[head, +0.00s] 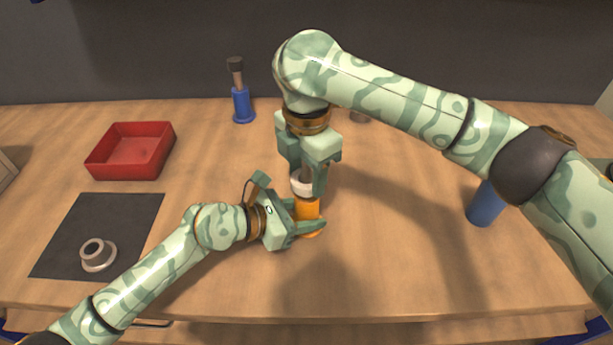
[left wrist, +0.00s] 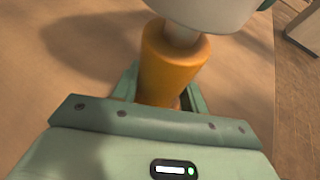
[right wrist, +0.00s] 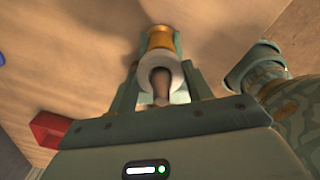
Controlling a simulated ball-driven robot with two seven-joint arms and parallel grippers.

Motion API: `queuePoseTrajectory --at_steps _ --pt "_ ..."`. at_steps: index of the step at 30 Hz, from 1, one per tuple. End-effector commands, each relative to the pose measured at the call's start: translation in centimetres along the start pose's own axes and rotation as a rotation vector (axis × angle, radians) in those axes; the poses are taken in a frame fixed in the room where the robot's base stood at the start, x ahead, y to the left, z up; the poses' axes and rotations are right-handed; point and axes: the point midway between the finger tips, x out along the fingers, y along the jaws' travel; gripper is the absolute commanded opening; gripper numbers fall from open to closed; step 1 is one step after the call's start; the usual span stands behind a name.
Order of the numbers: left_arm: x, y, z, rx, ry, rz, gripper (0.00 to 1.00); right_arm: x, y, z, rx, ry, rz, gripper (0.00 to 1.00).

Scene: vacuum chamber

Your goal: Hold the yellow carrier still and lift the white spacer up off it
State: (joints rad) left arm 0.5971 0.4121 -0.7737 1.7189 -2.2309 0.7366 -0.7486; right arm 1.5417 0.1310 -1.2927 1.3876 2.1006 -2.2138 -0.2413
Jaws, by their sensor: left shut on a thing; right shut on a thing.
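The yellow carrier (head: 307,209), orange-yellow in the pictures, stands upright on the table. My left gripper (head: 307,222) is shut on its body from the left; it also shows between the fingers in the left wrist view (left wrist: 170,65). The white spacer (head: 301,186) is a ring above the carrier, with my right gripper (head: 305,184) shut on it from above. In the left wrist view a pale post shows between the carrier's top and the spacer (left wrist: 220,10). In the right wrist view a brownish post tip shows in the hole of the spacer (right wrist: 148,66).
A dark mat (head: 110,220) with a pale flanged ring (head: 98,254) lies at the left. A red tray (head: 131,152) stands behind it. A blue stand with a dark-topped post (head: 241,103) is at the back. A blue cylinder (head: 484,206) is partly behind my right arm. The front right table is clear.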

Motion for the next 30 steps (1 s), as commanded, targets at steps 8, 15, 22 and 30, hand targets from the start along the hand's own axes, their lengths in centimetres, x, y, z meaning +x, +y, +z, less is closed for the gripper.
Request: queuePoseTrajectory --at_steps 8,15,22,30 --pt "0.1 -0.1 -0.1 -0.002 0.002 -0.003 0.22 -2.0 0.0 0.1 -0.001 -0.002 0.001 0.28" --pt "0.1 -0.1 -0.1 -0.002 0.002 -0.003 0.22 -3.8 0.0 0.0 0.0 -0.001 0.001 0.28" --pt "0.1 -0.1 -0.1 -0.002 0.002 -0.003 0.22 -5.4 0.0 0.1 0.0 -0.003 0.001 0.28" --pt "0.1 -0.1 -0.1 -0.002 0.002 -0.003 0.22 -7.3 0.0 0.1 0.0 -0.002 0.0 0.28"
